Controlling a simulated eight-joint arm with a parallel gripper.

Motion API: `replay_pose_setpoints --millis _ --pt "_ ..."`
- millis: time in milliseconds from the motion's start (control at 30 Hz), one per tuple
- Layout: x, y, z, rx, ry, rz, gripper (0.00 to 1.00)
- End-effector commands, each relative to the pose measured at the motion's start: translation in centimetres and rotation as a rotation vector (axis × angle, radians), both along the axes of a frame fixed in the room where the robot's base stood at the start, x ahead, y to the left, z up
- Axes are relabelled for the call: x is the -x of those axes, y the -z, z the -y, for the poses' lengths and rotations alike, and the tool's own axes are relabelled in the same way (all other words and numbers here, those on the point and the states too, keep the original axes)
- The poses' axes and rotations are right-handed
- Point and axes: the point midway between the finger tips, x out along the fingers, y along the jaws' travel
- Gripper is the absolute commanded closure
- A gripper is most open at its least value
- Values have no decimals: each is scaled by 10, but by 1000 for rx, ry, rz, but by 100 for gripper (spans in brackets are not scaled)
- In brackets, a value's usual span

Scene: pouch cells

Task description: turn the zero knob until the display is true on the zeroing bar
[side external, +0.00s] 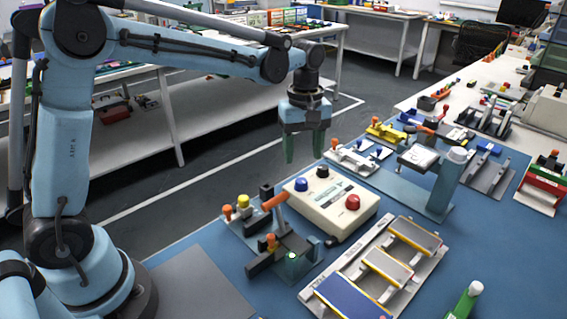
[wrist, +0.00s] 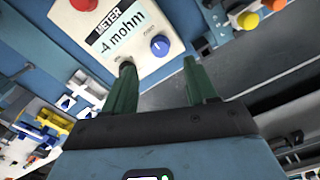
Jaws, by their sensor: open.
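The meter (side external: 325,212) is a cream box on the blue bench, with a blue knob (side external: 301,184), a black knob (side external: 322,171) and a red knob or button (side external: 352,202) on top. In the wrist view its display (wrist: 118,35) reads -4 mohm. The blue knob (wrist: 160,45) has a white mark; the small lettering beside it is too small to read surely. My gripper (side external: 304,157) is open and empty, above and behind the meter. In the wrist view its green fingers (wrist: 158,68) are apart, and the left one covers part of the meter near the black knob. I cannot pick out the zeroing bar surely.
A dark fixture with an orange lever (side external: 274,202) stands left of the meter. A rack (side external: 349,268) with several flat cells lies in front. A blue-grey stand (side external: 444,185) and white clamps (side external: 352,160) are to the right and behind.

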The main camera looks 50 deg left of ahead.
Motion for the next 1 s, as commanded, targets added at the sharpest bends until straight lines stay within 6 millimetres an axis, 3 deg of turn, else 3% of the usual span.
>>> replay_pose_setpoints --millis 200,433,867,1000 --pt "0 38 0 0 1 1 43" --pt "0 65 0 0 1 1 43" --pt "0 75 0 0 1 1 43" --pt "0 74 0 0 1 1 61"
